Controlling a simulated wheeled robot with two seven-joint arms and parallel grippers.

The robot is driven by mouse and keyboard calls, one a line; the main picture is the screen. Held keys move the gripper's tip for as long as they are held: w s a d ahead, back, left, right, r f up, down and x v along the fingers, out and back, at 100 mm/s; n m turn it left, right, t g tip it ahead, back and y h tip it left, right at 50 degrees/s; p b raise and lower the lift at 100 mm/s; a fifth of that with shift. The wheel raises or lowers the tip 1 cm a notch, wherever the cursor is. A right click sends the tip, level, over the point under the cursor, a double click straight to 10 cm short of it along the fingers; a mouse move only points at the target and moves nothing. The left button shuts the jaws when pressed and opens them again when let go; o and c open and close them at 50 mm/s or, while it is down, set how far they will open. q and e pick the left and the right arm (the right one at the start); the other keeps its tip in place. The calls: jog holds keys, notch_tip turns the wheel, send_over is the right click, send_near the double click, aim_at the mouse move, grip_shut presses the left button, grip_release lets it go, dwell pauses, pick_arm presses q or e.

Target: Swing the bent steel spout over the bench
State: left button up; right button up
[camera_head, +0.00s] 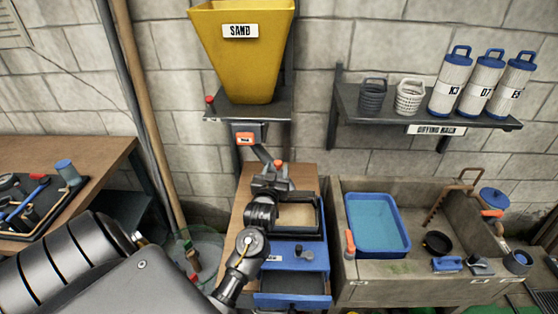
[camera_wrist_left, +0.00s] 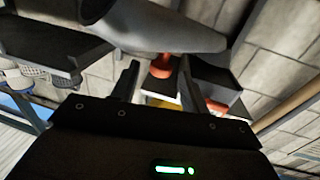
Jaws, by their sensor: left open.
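The bent steel spout (camera_head: 262,153) hangs below the yellow sand hopper (camera_head: 240,60), angling down and right from an orange-labelled block (camera_head: 245,139). An orange piece (camera_head: 279,164) shows at its lower end. My left gripper (camera_head: 272,172) is just below this end, over the wooden bench (camera_head: 247,190), and partly hides it. In the left wrist view, a grey tube that looks like the spout (camera_wrist_left: 170,32) crosses above the open fingers (camera_wrist_left: 158,82). An orange piece (camera_wrist_left: 163,68) lies between the fingers in that picture; I cannot tell whether they touch it. My right gripper is out of view.
On the bench are a dark-framed tray (camera_head: 298,232) with sandy content and a blue drawer unit (camera_head: 300,258). A stone sink (camera_head: 385,270) with a blue basin (camera_head: 376,225) stands at right. A wall shelf (camera_head: 425,118) holds baskets and filters. A wooden pole (camera_head: 150,120) leans at left.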

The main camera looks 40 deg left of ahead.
aim_at(277, 166)
pick_arm(q)
jog(key=x, duration=0.3)
jog(key=shift+s+r+p, duration=0.1)
jog(key=shift+r+p, duration=0.05)
jog(key=shift+p, duration=0.15)
jog(key=shift+w+a, duration=0.15)
jog(key=shift+w, duration=0.15)
grip_shut()
